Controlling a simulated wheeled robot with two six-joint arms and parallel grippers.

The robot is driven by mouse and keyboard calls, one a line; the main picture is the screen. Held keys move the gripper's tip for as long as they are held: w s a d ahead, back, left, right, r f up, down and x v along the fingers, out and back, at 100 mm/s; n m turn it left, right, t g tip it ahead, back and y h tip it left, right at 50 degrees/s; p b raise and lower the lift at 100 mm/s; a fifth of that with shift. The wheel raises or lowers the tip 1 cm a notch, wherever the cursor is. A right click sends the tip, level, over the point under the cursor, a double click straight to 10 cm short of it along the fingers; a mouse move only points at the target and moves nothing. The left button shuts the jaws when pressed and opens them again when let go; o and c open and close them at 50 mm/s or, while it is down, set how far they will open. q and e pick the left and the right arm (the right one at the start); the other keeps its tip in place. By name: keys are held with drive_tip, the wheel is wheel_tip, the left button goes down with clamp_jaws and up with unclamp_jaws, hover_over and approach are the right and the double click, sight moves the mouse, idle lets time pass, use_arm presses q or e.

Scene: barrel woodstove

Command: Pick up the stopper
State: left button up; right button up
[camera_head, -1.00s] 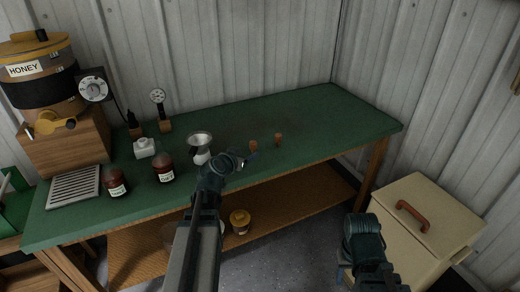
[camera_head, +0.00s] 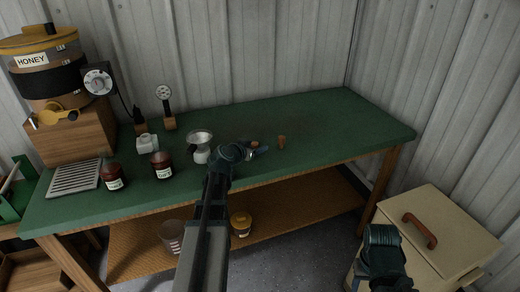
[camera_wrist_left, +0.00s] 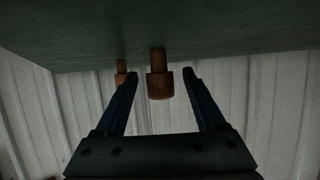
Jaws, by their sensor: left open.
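Two brown cork-like stoppers stand near the front edge of the green table. The left one (camera_head: 255,143) is at my left gripper (camera_head: 259,149), which partly hides it. The other stopper (camera_head: 281,142) stands a little to the right, clear of the gripper. In the left wrist view, which looks upside down, the nearer stopper (camera_wrist_left: 159,82) is between the two spread fingers (camera_wrist_left: 160,98), with a gap on each side. The farther stopper (camera_wrist_left: 121,73) shows beyond, beside the left finger. My left gripper is open and empty. My right wrist shows at lower right, but its fingers do not.
A metal funnel (camera_head: 200,142) on a white base stands left of the left gripper. The table's right part (camera_head: 350,120) is clear. A cream chest (camera_head: 455,235) stands at right.

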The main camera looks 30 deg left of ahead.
use_arm(q)
drive_tip(key=shift+s+a, duration=0.1)
drive_tip(key=shift+c, duration=0.4)
clamp_jaws()
drive_tip(key=shift+r, duration=0.1)
use_arm(e)
drive_tip(key=shift+r, duration=0.1)
